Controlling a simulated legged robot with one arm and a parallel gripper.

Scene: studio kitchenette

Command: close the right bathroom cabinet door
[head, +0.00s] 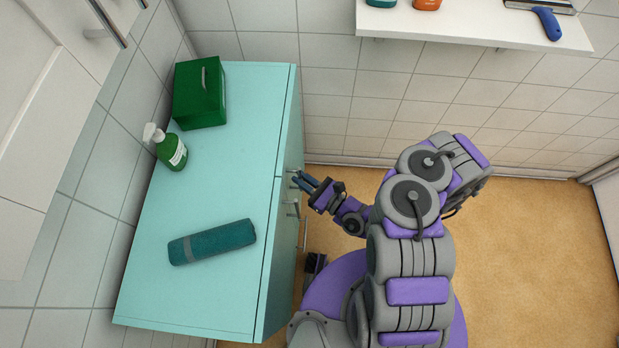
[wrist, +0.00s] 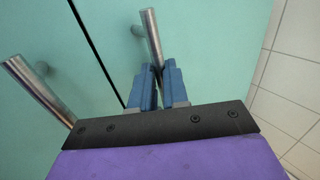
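The turquoise cabinet (head: 225,290) stands left of me in the head view, its doors facing my arm. In the wrist view a seam parts the left door (wrist: 30,30) from the right door (wrist: 215,30). Both look nearly flush; a small gap at the seam cannot be ruled out. Each door has a metal bar handle: the left one (wrist: 35,90) is free, the right one (wrist: 151,35) runs down between my blue fingers. My gripper (wrist: 158,88) is close around that right handle, one finger on each side. In the head view my gripper (head: 304,181) is at the cabinet front.
On the cabinet top are a green box (head: 200,97), a green soap bottle (head: 171,152) and a rolled teal towel (head: 212,242). A white wall shelf (head: 470,30) holds several items at the back. Open tan floor (head: 550,240) lies to the right of my arm.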

